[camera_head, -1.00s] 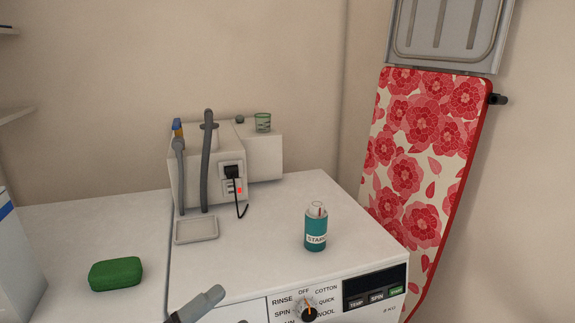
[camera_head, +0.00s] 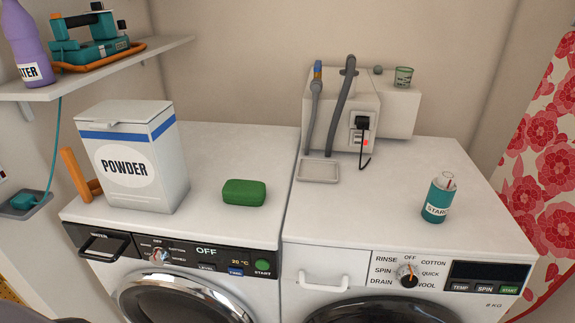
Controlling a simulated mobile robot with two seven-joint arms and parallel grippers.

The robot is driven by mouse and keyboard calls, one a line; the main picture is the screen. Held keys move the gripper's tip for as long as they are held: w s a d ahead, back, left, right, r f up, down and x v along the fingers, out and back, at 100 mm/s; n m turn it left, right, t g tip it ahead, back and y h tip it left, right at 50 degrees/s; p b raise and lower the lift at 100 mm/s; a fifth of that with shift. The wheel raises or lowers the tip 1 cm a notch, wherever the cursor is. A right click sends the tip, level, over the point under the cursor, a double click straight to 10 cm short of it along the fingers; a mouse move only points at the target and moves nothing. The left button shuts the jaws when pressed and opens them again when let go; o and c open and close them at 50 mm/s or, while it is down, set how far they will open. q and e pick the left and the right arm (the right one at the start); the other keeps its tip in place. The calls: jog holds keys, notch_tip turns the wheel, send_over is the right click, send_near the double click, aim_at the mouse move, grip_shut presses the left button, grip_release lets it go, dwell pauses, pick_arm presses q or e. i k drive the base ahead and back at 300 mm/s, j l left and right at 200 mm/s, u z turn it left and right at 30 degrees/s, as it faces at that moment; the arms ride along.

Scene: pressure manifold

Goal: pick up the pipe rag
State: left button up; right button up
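I cannot make out a pipe rag for sure. Two grey pipes stand at the white wall box (camera_head: 343,102) behind the right-hand machine: a thinner left pipe (camera_head: 312,115) and a thicker right pipe (camera_head: 340,105). A small blue and yellow piece (camera_head: 317,70) sits at the top of the thinner pipe; whether it is cloth or a fitting I cannot tell. Neither of my grippers shows in the head view now.
A green block (camera_head: 244,192) and powder box (camera_head: 128,160) stand on the left machine. A starch bottle (camera_head: 439,198) and shallow grey tray (camera_head: 318,171) are on the right machine. A green cup (camera_head: 403,77) stands on the box's ledge. A shelf (camera_head: 110,65) holds an iron (camera_head: 95,45).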

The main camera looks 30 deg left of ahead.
aim_at(250, 193)
jog(key=i+l, duration=0.3)
jog(key=l, duration=0.2)
jog(key=l+u, duration=0.15)
jog(key=u, duration=0.3)
jog(key=i+l+u, duration=0.1)
jog(key=u, duration=2.1)
